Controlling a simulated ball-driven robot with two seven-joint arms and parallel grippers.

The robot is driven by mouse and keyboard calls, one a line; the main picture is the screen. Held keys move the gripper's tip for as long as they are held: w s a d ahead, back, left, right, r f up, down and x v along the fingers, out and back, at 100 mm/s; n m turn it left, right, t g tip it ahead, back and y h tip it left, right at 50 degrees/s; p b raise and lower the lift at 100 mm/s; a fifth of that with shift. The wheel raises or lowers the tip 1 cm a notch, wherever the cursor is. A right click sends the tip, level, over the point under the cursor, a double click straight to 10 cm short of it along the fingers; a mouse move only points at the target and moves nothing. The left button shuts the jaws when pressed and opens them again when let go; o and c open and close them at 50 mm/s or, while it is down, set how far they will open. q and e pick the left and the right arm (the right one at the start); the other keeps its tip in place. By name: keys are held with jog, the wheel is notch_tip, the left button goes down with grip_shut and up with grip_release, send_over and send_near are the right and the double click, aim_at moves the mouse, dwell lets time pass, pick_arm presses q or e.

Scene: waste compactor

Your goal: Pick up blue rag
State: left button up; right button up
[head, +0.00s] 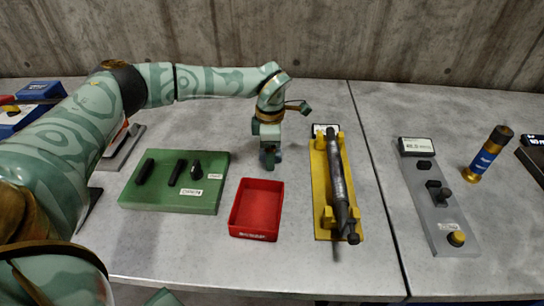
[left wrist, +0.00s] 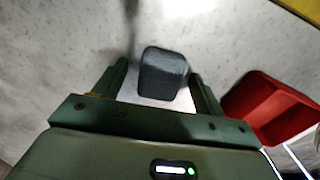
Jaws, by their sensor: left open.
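A dark blue-grey, block-like piece with rounded edges, which looks like the blue rag (left wrist: 163,73), lies on the table between my left fingers in the left wrist view. My left gripper (left wrist: 158,76) is open, with a finger on each side of it and small gaps visible. In the head view my left gripper (head: 270,157) points down at the table behind the red tray, and it mostly hides the rag (head: 278,156). My right gripper is not in view.
The red tray (head: 235,212) stands just in front of the gripper. A yellow holder (head: 321,190) with a dark tool is to the right, and a green board (head: 150,199) with black parts to the left. A grey panel (head: 425,205) and a blue-gold cylinder (head: 487,155) stand further right.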

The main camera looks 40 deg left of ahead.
pick_arm(q)
jog(key=shift+r, duration=0.15)
jog(key=shift+c, duration=0.3)
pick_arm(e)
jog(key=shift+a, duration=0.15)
pick_arm(q)
jog(key=c, duration=1)
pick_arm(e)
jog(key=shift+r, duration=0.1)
